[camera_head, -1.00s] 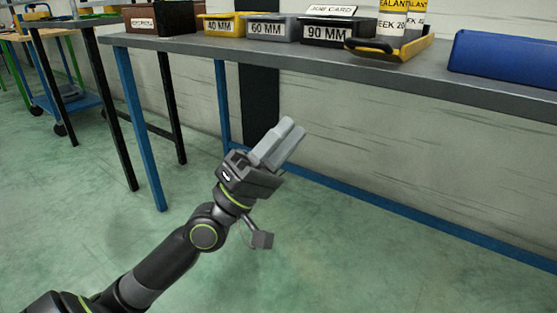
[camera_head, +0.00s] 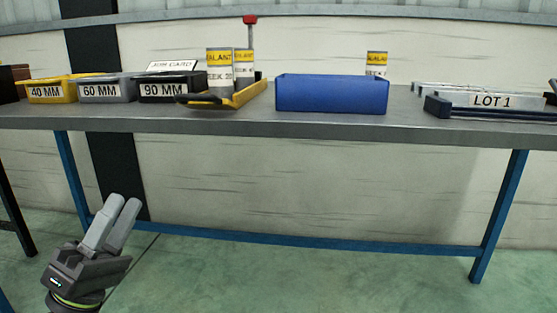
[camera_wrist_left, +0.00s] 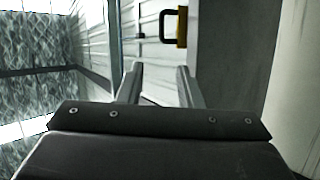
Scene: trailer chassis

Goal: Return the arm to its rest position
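My left gripper (camera_head: 125,200) is at the lower left of the head view, in front of the workbench and below its top. Its two grey fingers point up, with a narrow gap between them. In the left wrist view the fingers (camera_wrist_left: 158,70) stand apart with nothing between them. The rest of the left arm runs out of the picture at the bottom. My right arm and gripper do not show.
The grey workbench (camera_head: 330,128) has blue legs. On it are 40 MM (camera_head: 48,91), 60 MM (camera_head: 102,91) and 90 MM (camera_head: 166,90) bins, a yellow tray (camera_head: 240,97) with tubes, a blue bin (camera_head: 331,95) and a LOT 1 tray (camera_head: 455,106). The floor in front is clear.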

